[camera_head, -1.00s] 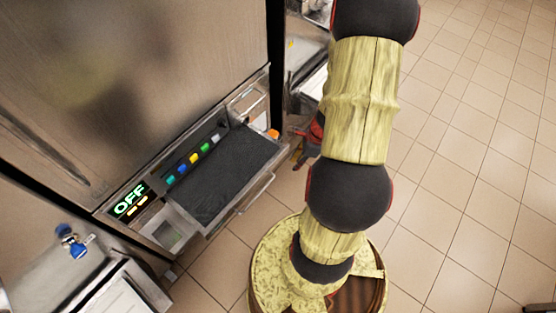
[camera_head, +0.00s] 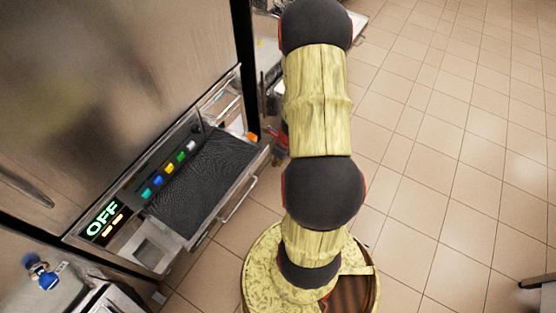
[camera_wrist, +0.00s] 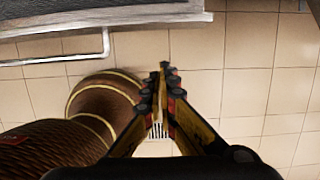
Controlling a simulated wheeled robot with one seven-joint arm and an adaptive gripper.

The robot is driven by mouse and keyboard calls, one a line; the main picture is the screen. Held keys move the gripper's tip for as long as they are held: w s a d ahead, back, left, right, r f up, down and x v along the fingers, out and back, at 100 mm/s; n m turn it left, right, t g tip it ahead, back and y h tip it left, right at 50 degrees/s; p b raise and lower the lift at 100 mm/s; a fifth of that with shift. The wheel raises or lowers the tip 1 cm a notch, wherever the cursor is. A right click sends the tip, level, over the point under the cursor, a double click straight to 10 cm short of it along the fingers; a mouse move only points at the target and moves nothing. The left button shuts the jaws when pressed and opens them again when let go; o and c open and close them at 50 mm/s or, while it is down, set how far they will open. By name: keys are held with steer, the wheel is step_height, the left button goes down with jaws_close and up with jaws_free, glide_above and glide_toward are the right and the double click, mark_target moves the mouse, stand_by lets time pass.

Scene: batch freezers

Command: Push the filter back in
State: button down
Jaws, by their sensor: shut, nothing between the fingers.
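The filter (camera_head: 208,178), a dark textured panel, sits in a metal frame that sticks out from the front of the machine in the head view. A thin metal handle bar (camera_head: 238,200) runs along the frame's outer edge. A similar bar (camera_wrist: 55,61) shows at the upper left of the wrist view. My gripper (camera_wrist: 164,70) is shut and empty, with its fingertips together over the tiled floor. It is to the right of the bar and apart from it in the wrist view. In the head view my arm hides most of the gripper, beyond the frame's far end.
The machine's steel front (camera_head: 120,80) rises behind the filter. Open tiled floor (camera_head: 440,150) lies to the right.

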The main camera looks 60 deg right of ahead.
steer(key=shift+w+a+f, duration=0.1)
steer(key=shift+w+f, duration=0.1)
steer(key=shift+w, duration=0.85)
steer(key=shift+w+a+f, duration=0.1)
steer(key=shift+w+f, duration=0.1)
steer(key=shift+w, duration=0.85)
